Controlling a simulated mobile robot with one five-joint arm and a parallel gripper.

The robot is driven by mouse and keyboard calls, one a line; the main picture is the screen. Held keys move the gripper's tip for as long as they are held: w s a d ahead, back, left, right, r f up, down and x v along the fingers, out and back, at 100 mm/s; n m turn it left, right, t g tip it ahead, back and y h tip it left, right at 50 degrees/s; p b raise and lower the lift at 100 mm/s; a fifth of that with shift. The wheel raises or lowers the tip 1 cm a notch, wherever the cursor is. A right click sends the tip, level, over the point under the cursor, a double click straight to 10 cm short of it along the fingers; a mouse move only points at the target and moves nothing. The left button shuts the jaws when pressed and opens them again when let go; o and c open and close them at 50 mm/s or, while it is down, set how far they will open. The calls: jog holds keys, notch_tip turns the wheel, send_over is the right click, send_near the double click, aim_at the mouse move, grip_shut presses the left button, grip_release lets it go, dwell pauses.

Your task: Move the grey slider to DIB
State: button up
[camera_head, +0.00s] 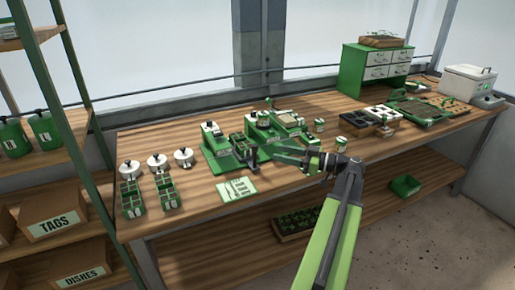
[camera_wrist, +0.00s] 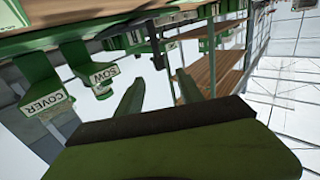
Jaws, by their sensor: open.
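The green tray seeder (camera_head: 222,160) stands on the wooden bench, left of my gripper. The wrist view is upside down and shows its SOW sign (camera_wrist: 98,76) and COVER sign (camera_wrist: 46,103); I cannot read a DIB sign. A dark grey upright piece (camera_wrist: 157,48) beyond the fingertips may be the grey slider; it also seems to show in the head view (camera_head: 254,158). My gripper (camera_head: 280,154) is open and empty at the seeder's front right. Its two green fingers (camera_wrist: 160,88) are apart, with nothing between them. Whether they touch the seeder is unclear.
A white card (camera_head: 237,189) lies in front of the seeder. Dark trays (camera_head: 367,121), a green drawer cabinet (camera_head: 352,72) and a white box (camera_head: 468,84) stand at the right.

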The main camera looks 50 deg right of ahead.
aim_at(256, 152)
jog(key=x, duration=1)
jog(key=shift+w+a, duration=0.1)
jog(key=shift+w, duration=0.05)
grip_shut()
jog(key=shift+f, duration=0.1)
dwell(0.8)
